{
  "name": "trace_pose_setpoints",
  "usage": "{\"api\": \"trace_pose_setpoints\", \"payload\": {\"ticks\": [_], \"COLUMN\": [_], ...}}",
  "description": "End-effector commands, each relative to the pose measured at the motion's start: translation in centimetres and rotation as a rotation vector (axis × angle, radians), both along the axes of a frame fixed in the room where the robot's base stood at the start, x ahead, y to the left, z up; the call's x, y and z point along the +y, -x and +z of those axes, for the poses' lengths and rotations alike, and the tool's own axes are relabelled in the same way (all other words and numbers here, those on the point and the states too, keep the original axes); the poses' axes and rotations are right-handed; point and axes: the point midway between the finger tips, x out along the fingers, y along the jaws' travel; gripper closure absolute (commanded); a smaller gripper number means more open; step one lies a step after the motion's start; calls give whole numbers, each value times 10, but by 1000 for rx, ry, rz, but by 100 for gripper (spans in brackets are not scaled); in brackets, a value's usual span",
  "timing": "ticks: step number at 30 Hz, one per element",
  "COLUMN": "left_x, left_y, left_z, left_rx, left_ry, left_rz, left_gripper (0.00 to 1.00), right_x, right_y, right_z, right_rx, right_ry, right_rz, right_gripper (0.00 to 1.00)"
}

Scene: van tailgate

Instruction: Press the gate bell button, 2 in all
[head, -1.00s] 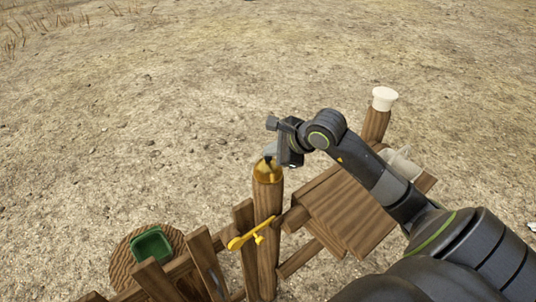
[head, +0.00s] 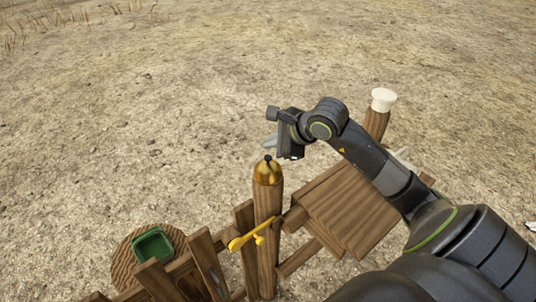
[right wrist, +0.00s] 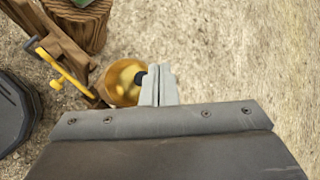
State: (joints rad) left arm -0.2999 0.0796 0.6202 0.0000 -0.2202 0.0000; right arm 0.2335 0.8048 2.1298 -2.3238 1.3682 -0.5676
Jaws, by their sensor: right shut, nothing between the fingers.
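The gate bell is a brass dome (head: 267,174) on top of a wooden post, with a small dark button (head: 267,158) at its top. In the right wrist view the brass bell (right wrist: 118,86) and its dark button (right wrist: 139,78) show just left of the fingertips. My right gripper (head: 269,142) is shut and empty. In the head view it stands just above the button, with a small gap between them. The right wrist view shows its closed fingers (right wrist: 159,84). My left gripper is not in view.
A yellow latch handle (head: 247,237) sits on the gate below the bell. A green tray (head: 153,246) lies on a round wooden top at the lower left. A wooden shelf (head: 345,207) and a post with a white top (head: 383,99) stand to the right.

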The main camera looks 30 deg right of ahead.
Motion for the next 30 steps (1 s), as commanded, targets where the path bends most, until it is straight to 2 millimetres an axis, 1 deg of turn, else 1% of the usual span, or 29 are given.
{"api": "trace_pose_setpoints", "payload": {"ticks": [1,3,10,30], "left_x": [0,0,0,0], "left_y": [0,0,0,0], "left_z": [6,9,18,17], "left_rx": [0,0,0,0], "left_ry": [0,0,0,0], "left_rz": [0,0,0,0], "left_gripper": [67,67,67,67], "right_x": [0,0,0,0], "right_y": [0,0,0,0], "right_z": [9,16,36,36], "right_rx": [-1,-1,0,0], "right_ry": [1,1,2,0], "right_rz": [0,0,0,0], "right_gripper": [100,100,100,100]}}
